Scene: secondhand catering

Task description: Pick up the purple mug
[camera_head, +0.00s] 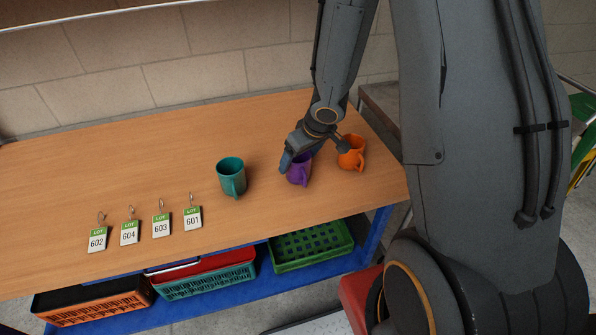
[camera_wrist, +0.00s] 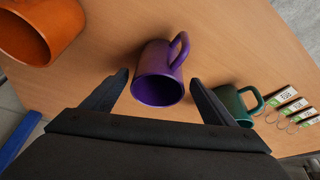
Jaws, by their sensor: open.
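The purple mug (camera_head: 299,171) stands on the wooden table, between a teal mug and an orange mug. In the wrist view the purple mug (camera_wrist: 159,74) lies between the two fingers, its handle pointing to the upper right. My gripper (camera_head: 290,158) is at the mug, partly covering it in the head view. In the wrist view my gripper (camera_wrist: 158,88) is open, with one finger on each side of the mug and gaps showing. I cannot tell how far the fingertips reach down the mug.
The orange mug (camera_head: 351,154) is close on the right and the teal mug (camera_head: 231,176) on the left. Several lot tags (camera_head: 161,225) stand further left on the table (camera_head: 150,150). Crates, including a green one (camera_head: 312,246), sit on the blue shelf below.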

